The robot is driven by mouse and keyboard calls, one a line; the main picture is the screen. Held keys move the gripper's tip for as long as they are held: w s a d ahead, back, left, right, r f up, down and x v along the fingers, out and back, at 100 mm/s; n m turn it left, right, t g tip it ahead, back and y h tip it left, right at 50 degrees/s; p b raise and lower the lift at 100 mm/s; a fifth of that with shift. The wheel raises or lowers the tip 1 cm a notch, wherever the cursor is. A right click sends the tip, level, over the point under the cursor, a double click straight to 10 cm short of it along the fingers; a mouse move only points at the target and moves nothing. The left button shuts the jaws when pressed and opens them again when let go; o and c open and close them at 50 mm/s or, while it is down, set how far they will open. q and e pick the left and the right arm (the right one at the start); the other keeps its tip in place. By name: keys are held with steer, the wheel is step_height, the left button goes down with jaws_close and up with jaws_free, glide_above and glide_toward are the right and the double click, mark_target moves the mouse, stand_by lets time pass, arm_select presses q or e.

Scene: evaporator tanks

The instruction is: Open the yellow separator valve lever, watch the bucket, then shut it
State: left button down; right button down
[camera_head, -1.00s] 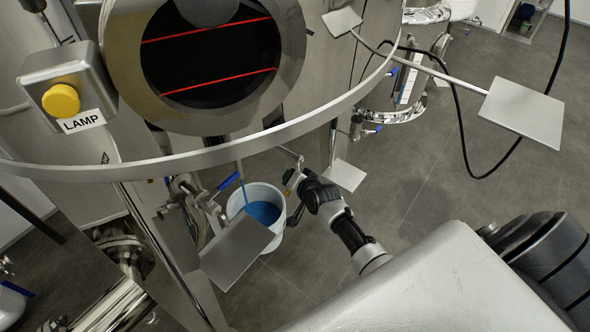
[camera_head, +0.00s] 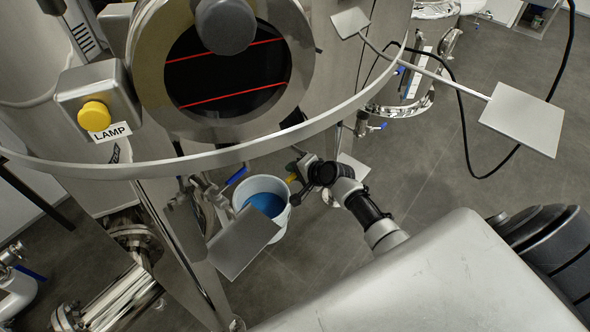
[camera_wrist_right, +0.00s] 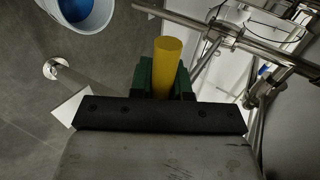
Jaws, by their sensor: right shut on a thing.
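The yellow separator valve lever (camera_wrist_right: 167,68) stands between the green fingertips of my right gripper (camera_wrist_right: 165,80) in the right wrist view, and the gripper is shut on it. In the head view my right gripper (camera_head: 302,169) is under the tank's rim, just right of the bucket, with a bit of yellow at its tip. The white bucket (camera_head: 283,219) stands on the floor with blue liquid (camera_head: 266,204) in it. The bucket also shows at the top left of the wrist view (camera_wrist_right: 102,17). No falling stream shows above it. The valve body is mostly hidden. My left gripper is not in view.
The steel tank's curved rim (camera_head: 240,152) overhangs the valve area. A yellow lamp button (camera_head: 94,116) is at the left.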

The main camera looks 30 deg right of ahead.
stand_by(0.3)
steer(key=c, duration=1.1)
jaws_free()
steer(key=v, duration=1)
steer(key=shift+s+d+r, duration=0.15)
steer(key=shift+s+r, duration=0.1)
steer(key=shift+s, duration=0.05)
